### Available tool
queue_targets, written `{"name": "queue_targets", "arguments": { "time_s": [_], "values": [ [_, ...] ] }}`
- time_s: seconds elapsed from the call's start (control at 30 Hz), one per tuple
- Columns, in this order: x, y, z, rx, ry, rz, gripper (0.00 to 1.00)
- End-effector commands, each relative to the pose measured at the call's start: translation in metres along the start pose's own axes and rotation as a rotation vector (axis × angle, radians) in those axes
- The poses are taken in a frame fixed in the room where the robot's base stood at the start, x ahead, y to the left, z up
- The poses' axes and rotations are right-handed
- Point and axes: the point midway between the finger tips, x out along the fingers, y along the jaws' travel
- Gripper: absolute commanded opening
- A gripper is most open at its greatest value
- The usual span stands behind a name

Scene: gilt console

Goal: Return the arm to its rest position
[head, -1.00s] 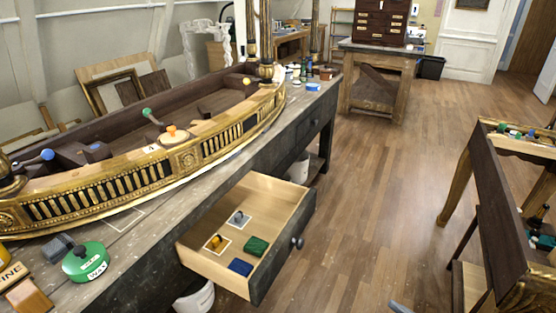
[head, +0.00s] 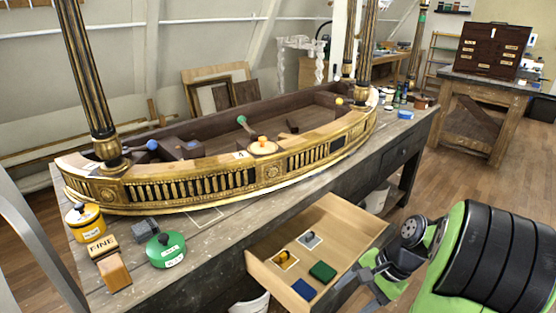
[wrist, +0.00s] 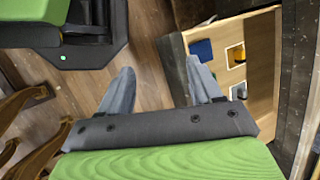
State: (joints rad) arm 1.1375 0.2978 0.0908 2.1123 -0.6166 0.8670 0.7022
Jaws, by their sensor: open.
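My gripper (wrist: 160,90) shows in the wrist view with its two grey fingers spread apart and nothing between them. It hangs above the wooden floor (wrist: 150,60), beside the open drawer (wrist: 262,60). In the head view my gripper (head: 366,283) is at the lower right, close to the front of the drawer (head: 350,222), and partly covers that front. My green and black arm fills the lower right corner of the head view. I cannot tell whether the gripper touches the drawer.
The drawer holds a green block (head: 322,271), a blue block (head: 304,289) and two small framed pieces. A gilt console (head: 200,185) stands on the workbench (head: 215,235) with tins and blocks near its front. Open floor (head: 450,180) lies to the right.

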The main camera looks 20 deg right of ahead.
Motion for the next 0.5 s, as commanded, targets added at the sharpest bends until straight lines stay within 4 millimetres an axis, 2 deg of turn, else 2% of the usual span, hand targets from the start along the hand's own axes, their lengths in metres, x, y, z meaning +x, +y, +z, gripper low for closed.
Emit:
{"name": "queue_targets", "arguments": {
  "time_s": [0.03, 0.1, 0.2, 0.3, 0.5],
  "values": [
    [-0.004, -0.018, 0.029, -0.155, 0.056, 0.061, 0.64],
    [-0.01, -0.032, 0.067, -0.358, 0.126, 0.128, 0.64],
    [-0.018, -0.04, 0.116, -0.628, 0.217, 0.189, 0.64],
    [-0.026, -0.036, 0.152, -0.843, 0.29, 0.214, 0.64],
    [-0.039, -0.019, 0.196, -1.159, 0.393, 0.209, 0.64]
  ]
}}
